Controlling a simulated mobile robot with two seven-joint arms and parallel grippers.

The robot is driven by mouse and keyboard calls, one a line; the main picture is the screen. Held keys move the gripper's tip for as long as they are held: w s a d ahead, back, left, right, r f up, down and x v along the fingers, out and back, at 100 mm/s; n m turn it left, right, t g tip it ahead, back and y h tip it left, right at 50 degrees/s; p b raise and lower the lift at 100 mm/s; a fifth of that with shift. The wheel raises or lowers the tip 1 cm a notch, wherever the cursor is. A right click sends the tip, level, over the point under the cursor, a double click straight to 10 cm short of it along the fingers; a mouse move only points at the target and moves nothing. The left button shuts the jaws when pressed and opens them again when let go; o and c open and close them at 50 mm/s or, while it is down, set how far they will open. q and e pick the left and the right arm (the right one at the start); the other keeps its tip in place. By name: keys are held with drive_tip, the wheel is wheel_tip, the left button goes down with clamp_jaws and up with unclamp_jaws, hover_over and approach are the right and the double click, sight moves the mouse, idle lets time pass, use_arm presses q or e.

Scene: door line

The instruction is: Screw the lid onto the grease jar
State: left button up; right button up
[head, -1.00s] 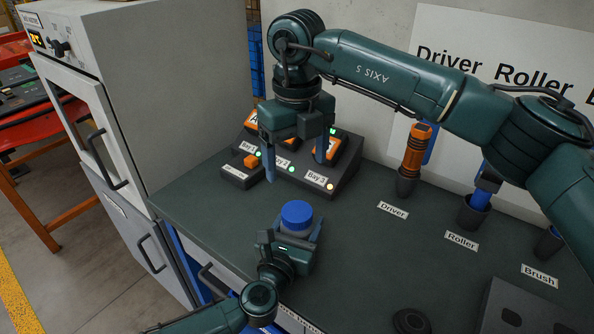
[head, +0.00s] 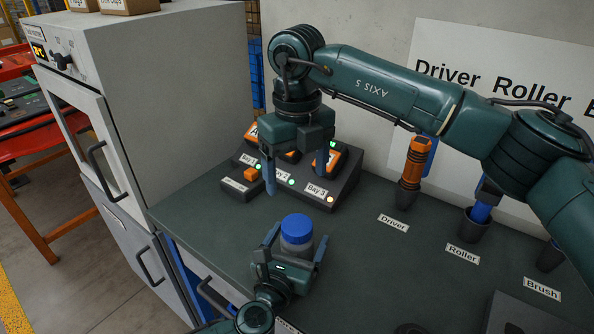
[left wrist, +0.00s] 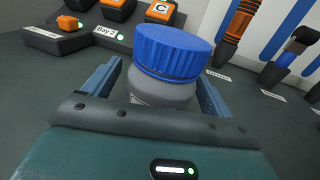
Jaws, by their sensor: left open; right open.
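The grease jar (head: 297,247) stands upright on the dark worktop, with a grey body. The blue ribbed lid (head: 297,228) sits on top of it; I cannot tell how tight it is. In the left wrist view the lid (left wrist: 172,52) covers the top of the jar (left wrist: 160,92). My left gripper (head: 298,243) is open, with one finger on each side of the jar body and gaps beside it. My right gripper (head: 296,170) is open and empty, pointing down, above and behind the jar in the picture.
A charger block with bays (head: 318,190) stands behind the jar, under my right gripper. The orange driver (head: 415,160) and a roller (head: 481,208) stand in holders to the right. A grey cabinet (head: 190,100) stands left.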

use_arm(q)
drive_tip(key=b+v, duration=0.1)
drive_tip(key=v, duration=1.1)
